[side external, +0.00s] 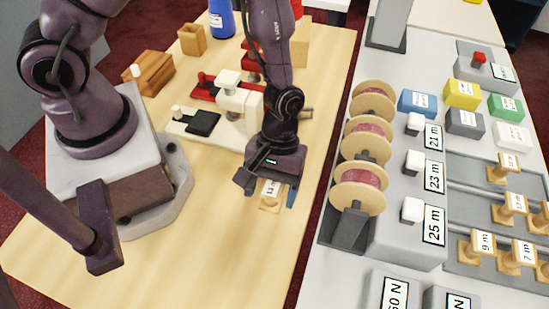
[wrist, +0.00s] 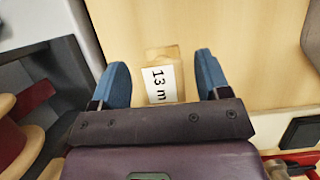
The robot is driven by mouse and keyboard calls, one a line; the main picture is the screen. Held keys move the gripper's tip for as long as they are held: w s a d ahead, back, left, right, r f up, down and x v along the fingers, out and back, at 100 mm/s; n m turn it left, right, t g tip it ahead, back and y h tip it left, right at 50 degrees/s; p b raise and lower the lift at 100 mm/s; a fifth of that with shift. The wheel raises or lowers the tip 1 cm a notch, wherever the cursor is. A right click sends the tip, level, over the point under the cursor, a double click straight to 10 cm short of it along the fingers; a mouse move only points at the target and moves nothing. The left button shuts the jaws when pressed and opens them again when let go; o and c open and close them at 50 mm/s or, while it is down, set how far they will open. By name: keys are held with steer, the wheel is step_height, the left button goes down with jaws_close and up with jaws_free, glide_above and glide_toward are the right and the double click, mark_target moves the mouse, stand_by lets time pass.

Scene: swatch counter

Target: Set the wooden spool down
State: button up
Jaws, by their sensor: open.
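The wooden spool (side external: 268,206) with a white "13 m" label is on the light wood table, below my gripper (side external: 267,190). In the wrist view the spool (wrist: 160,82) lies between the two blue fingers of my gripper (wrist: 161,66). The fingers are open, with a gap on each side of the spool. Part of the spool is hidden behind my gripper in the side view.
Similar labelled wooden spools (side external: 477,246) stand in a grey rack. A red and cream device (side external: 235,105) is behind my gripper. The table's front is clear.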

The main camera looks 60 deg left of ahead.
steer(key=w+a+r+m+t+y, duration=0.15)
steer(key=a+r, duration=0.35)
steer(key=r, duration=0.6)
steer(key=w+a+r+m+t, duration=0.2)
steer(key=a+r+m, duration=0.15)
steer(key=r, duration=0.65)
steer(key=s+a+r+m+t+y, duration=0.1)
steer(key=s+a+r+m+t, duration=0.1)
steer(key=r, duration=0.3)
steer(key=s+a+r+m+t, duration=0.2)
steer(key=s+a+r+t, duration=0.1)
steer(key=s+a+r, duration=0.1)
step_height(320, 180, up, 2)
steer(key=shift+s+a+r+y, duration=0.1)
steer(key=shift+s+a+y, duration=0.25)
steer(key=shift+a, duration=0.45)
